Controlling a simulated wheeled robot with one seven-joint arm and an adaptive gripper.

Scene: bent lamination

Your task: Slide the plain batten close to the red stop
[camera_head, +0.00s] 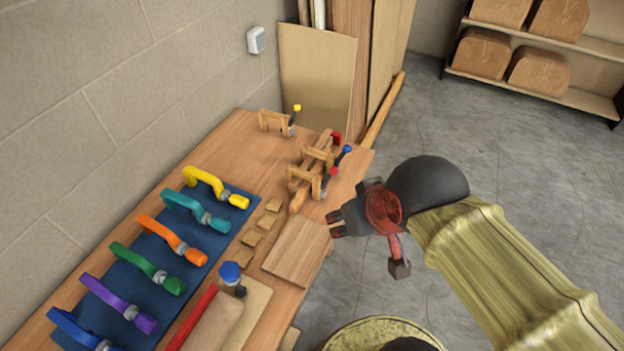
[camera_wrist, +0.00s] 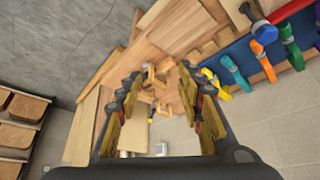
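A narrow light-wood strip (camera_head: 299,199), possibly the plain batten, runs lengthwise through wooden frames (camera_head: 303,181) on the bench. A small red block (camera_head: 336,138), possibly the red stop, stands near its far end; the gap between them is too small to tell. A long red bar (camera_head: 190,320) also lies at the near left beside a brown board. My gripper (camera_head: 335,225) is beyond the bench's right side, near a flat wooden board (camera_head: 298,252) and apart from the strip. In the wrist view its fingers (camera_wrist: 158,98) are spread with nothing held between them.
Several coloured clamps (camera_head: 173,239) lie on a blue mat (camera_head: 128,265) along the bench's left side. Small wood blocks (camera_head: 252,239) and a blue-capped item (camera_head: 231,273) are near the middle. A wall bounds the left; open floor (camera_head: 500,170) is on the right.

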